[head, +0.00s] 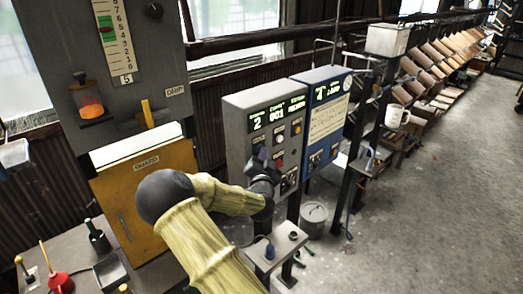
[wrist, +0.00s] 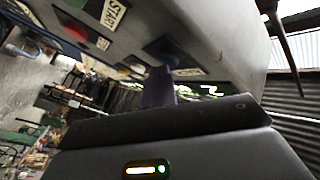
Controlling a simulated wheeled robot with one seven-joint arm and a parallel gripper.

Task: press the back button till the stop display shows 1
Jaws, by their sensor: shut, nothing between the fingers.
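The grey control box (head: 236,115) stands at the centre of the head view. Its top displays read 2, 001 and a third value too small to read; their captions are also too small. Pale and red buttons show on its face. My gripper (head: 262,154) is shut and empty, in front of the lower left of this face. In the wrist view its purple fingertip (wrist: 158,88) points at the panel, close to a dark blue button (wrist: 165,52). I cannot tell whether they touch.
A yellow guard (head: 148,185) is at the left. A small grey stand (head: 283,243) is below my gripper. Open floor (head: 430,220) lies to the right.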

